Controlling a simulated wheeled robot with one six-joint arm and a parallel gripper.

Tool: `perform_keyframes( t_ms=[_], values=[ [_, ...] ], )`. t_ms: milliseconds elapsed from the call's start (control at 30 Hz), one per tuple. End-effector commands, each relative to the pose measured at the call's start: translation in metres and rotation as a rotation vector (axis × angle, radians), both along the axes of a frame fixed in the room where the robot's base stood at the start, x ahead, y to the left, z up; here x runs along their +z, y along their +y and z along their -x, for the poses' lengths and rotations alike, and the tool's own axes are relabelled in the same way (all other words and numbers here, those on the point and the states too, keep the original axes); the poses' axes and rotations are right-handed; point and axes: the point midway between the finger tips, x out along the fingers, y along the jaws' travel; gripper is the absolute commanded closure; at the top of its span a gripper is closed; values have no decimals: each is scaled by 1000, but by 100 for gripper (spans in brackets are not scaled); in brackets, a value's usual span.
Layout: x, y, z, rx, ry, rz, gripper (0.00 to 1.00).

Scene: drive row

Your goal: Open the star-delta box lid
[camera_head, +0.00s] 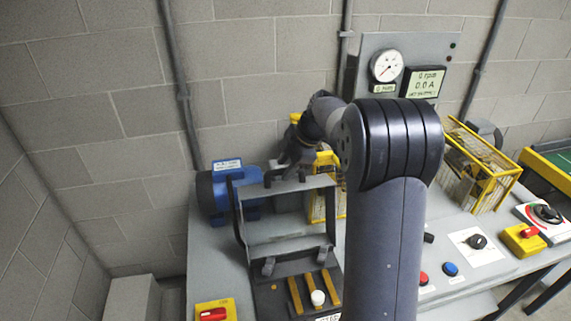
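The star-delta box (266,300) stands on the bench in front of me, with brass bars and a white knob showing inside. Its grey lid (280,215) is raised and stands roughly upright at the back of the box, with dark edges and a bar or handle along its top. My gripper (292,172) is at the lid's top edge, close to that bar; whether it touches cannot be told. The fingers are small, dark and partly overlapped by my wrist, so their opening is unclear. My forearm hides the right side of the box.
A blue motor (222,190) stands behind the lid at left, and a yellow guard (323,205) is just behind it. Another yellow guard cage (482,160) stands at right. A gauge panel (405,70) is on the wall. Switches and a red-handled yellow box (522,240) sit at right.

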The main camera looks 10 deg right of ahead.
Motion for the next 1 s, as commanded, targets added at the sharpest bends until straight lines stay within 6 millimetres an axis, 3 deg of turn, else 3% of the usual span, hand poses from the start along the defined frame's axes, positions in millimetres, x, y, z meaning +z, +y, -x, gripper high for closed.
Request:
perform_keyframes(
  t_ms=[367, 833, 1000],
  values=[
    [-6, 3, -1, 0, 0, 0, 60],
    [-6, 2, -1, 0, 0, 0, 99],
    [-6, 2, -1, 0, 0, 0, 100]
  ],
)
